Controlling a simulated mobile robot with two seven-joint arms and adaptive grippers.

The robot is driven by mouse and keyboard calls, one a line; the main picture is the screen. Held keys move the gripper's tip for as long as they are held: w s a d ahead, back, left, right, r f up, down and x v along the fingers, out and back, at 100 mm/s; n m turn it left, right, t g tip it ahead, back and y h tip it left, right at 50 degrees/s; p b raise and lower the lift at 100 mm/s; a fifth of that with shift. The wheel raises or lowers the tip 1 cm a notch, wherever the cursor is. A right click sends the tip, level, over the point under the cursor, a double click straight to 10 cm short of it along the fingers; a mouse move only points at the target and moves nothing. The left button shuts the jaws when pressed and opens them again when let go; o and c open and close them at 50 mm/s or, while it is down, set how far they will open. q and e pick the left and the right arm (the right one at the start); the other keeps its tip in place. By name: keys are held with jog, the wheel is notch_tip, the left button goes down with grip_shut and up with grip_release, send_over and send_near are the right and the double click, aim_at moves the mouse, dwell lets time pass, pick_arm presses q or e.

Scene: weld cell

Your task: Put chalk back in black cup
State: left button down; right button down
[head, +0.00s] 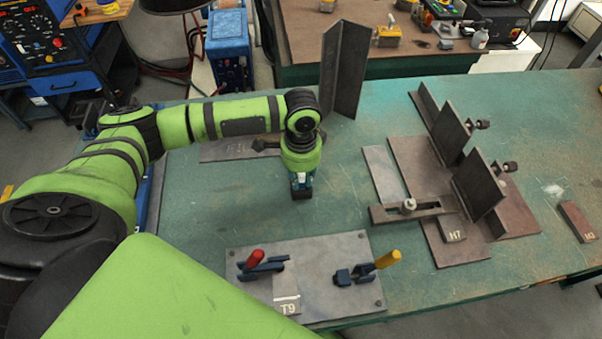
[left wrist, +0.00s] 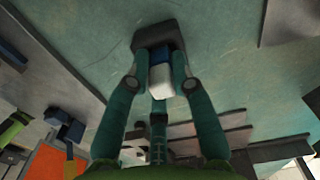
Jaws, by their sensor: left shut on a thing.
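My left gripper (head: 300,184) points down over the middle of the green table. In the left wrist view the left gripper (left wrist: 158,82) is shut on the chalk, a short piece with a white near end (left wrist: 161,82) and a blue part beyond. The black cup (left wrist: 150,36) shows just past the fingertips, behind the blue part. In the head view the black cup (head: 302,194) is a small dark shape right under the fingers. I cannot tell how far the chalk is inside the cup. My right gripper is not in view.
A fixture plate (head: 330,306) with red and yellow handled clamps lies in front. A dark angle piece (head: 345,70) stands behind the gripper. Upright plates and clamps on a brown base (head: 412,160) stand to the right. A loose block (head: 577,221) lies at far right. Green table is bare around the cup.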

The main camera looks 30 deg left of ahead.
pick_arm(q)
jog(key=shift+f, duration=0.35)
dwell(0.6)
jog(key=shift+s+f, duration=0.35)
jog(key=shift+f, duration=0.05)
jog(key=c, duration=1.2)
grip_release()
jog(key=shift+o, duration=1)
jog(key=shift+w+f, duration=0.1)
jog(key=r, duration=1.2)
jog(key=shift+w+r, duration=0.2)
jog(key=shift+r, duration=0.1)
